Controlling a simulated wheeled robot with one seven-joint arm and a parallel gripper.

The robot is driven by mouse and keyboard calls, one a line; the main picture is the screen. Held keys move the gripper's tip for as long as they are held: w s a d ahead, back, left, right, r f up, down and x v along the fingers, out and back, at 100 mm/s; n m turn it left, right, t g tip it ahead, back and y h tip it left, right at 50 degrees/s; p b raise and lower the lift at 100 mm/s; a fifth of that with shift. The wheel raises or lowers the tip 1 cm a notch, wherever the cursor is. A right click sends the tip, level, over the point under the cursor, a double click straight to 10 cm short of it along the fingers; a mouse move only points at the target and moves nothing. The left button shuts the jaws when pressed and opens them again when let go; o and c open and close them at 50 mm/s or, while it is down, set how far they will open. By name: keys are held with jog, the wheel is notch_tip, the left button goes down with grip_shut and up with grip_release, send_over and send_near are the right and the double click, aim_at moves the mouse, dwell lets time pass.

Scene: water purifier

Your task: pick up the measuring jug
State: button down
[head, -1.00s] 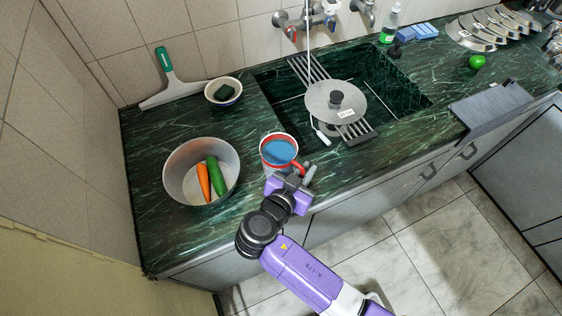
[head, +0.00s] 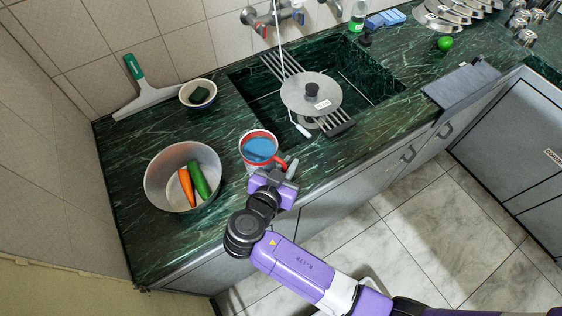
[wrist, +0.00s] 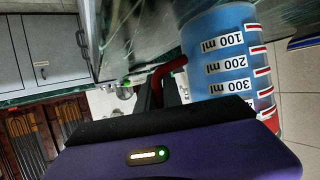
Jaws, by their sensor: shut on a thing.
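The measuring jug (head: 260,149) has a blue body and a red rim, and stands upright at the counter's front edge. The wrist view shows its blue side with ml marks (wrist: 226,55) and its red handle (wrist: 172,70). My gripper (head: 277,174) is at the jug's front right side. In the wrist view my gripper (wrist: 160,92) has its dark fingers shut on the handle. The jug's base is hidden, so I cannot tell whether it touches the counter.
A pot (head: 150,185) holding a carrot and a cucumber stands left of the jug. A sink with a rack and a round lid (head: 305,92) lies to the right. Behind are a small bowl (head: 197,104) and a squeegee (head: 148,100). Cabinet fronts drop below the edge.

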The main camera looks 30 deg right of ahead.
jog(key=shift+r, duration=0.25)
